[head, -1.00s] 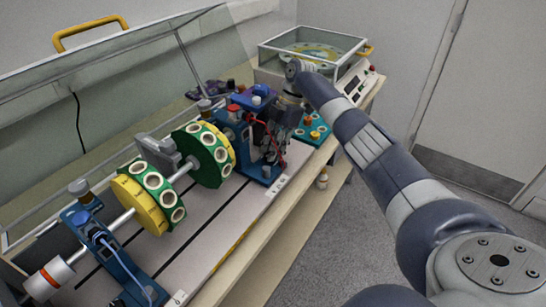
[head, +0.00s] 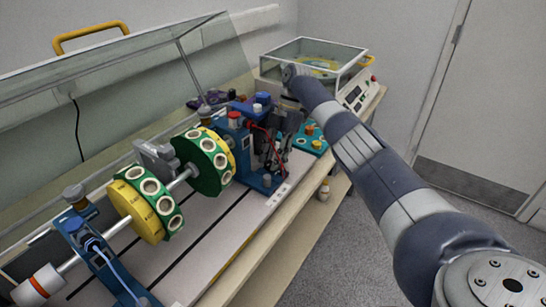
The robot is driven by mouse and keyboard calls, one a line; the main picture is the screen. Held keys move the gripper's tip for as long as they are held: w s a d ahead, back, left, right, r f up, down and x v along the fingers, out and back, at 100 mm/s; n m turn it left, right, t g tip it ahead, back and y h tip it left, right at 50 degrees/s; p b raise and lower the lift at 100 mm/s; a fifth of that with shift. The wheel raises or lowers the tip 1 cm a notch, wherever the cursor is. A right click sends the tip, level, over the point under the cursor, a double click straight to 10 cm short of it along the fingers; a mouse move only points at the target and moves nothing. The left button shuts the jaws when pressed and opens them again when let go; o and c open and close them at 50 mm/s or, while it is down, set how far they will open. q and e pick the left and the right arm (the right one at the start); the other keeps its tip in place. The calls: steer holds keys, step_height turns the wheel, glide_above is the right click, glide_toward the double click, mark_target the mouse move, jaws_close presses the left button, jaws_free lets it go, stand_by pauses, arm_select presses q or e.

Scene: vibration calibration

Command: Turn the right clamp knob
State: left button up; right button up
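A shaft with two green-and-yellow discs (head: 207,160) lies across blue stands on the bench. A grey-capped knob (head: 204,109) shows at the back of the right blue stand (head: 236,135); it looks like the right clamp knob. A similar knob (head: 76,194) tops the left blue stand (head: 92,240). My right arm reaches in from the right. My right gripper (head: 272,147) points down at the right stand, close to its front side. Its fingers are dark and small, so contact and opening cannot be told. My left gripper is not in view.
A raised clear cover (head: 110,75) with a yellow handle (head: 90,34) stands behind the shaft. A glass-walled box (head: 312,62) is at the back right. A teal tray with knobs (head: 311,138) lies beside the gripper. A small bottle (head: 324,190) stands on a lower shelf.

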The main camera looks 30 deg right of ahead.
steer(key=shift+r, duration=0.1)
steer(key=v, duration=0.7)
stand_by(0.5)
steer(key=shift+d+r, duration=0.1)
